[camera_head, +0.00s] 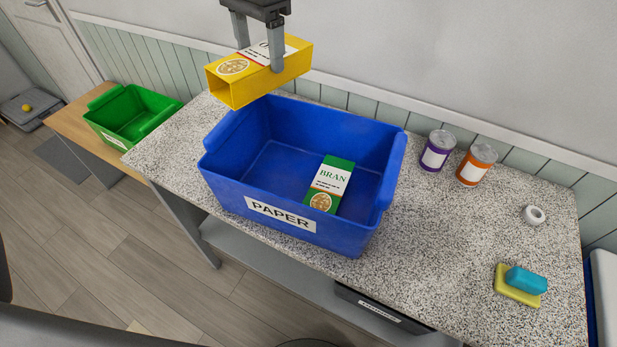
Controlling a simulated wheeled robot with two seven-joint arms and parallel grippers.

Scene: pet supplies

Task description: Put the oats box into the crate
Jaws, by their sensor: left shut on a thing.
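A yellow box (259,77) with a white and red label and a round picture hangs in the air, tilted, above the back left rim of the blue crate. Its near end looks open. Its printed name is too small to read. My left gripper (259,55) is shut on this yellow oats box, one finger on each side. The blue crate (225,187), labelled PAPER, stands on the speckled counter. A green and white BRAN box (330,186) lies inside it, toward the right. My right gripper is not in view.
A purple can (437,151) and an orange can (476,165) stand right of the crate. A white tape roll (534,215) and a teal and yellow sponge pair (522,283) lie farther right. A green crate (132,112) stands on a wooden table at left.

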